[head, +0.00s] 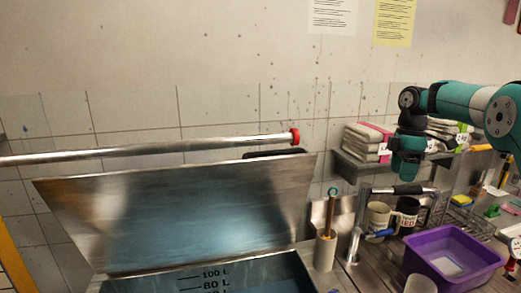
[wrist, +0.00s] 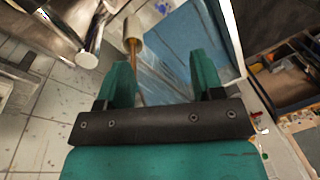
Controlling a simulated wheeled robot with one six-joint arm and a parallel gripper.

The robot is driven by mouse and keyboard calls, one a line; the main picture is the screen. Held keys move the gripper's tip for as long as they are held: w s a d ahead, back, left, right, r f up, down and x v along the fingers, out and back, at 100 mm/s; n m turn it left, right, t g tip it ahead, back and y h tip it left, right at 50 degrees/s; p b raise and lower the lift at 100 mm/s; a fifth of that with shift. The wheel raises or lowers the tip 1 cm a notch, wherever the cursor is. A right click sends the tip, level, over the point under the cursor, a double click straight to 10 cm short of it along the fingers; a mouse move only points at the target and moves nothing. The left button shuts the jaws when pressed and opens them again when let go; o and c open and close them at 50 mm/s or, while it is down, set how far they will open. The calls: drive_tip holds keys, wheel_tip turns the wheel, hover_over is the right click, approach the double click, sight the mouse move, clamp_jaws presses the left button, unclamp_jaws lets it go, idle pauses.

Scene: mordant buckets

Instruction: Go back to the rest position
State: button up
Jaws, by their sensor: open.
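My gripper (head: 406,168) is green and hangs at the right of the head view, in front of the wall shelf and above the mugs. In the wrist view its two green fingers (wrist: 161,78) stand apart with nothing held between them. Past the fingers, the wrist view shows a pale cylindrical holder with a wooden stick (wrist: 132,50) and a blue surface.
A steel vat with a raised lid (head: 190,220) fills the left, with a long red-tipped bar (head: 150,150) above it. A purple tub (head: 455,258), mugs (head: 379,217) and a pale holder (head: 325,252) stand on the right counter. Folded towels (head: 366,143) lie on the shelf.

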drive_tip(key=s+a+m+y+b, duration=0.1)
drive_tip(key=s+a+m+b, duration=0.1)
drive_tip(key=s+a+b, duration=0.55)
drive_tip(key=s+a+f+m+b, duration=0.2)
drive_tip(key=s+a+f, duration=0.2)
drive_tip(key=s, duration=0.6)
drive_tip(key=s+a+f+m+t+y+b, duration=0.1)
drive_tip(key=s+a+f, duration=0.3)
drive_tip(key=s, duration=0.7)
drive_tip(key=s+a+f+m+y+b, duration=0.1)
drive_tip(key=s+a+f+m+b, duration=0.2)
drive_tip(key=s, duration=0.7)
drive_tip(key=a+f, duration=0.2)
drive_tip(key=a, duration=0.2)
drive_tip(key=shift+s+m, duration=0.3)
drive_tip(key=shift+s, duration=0.05)
drive_tip(key=shift+f, duration=0.1)
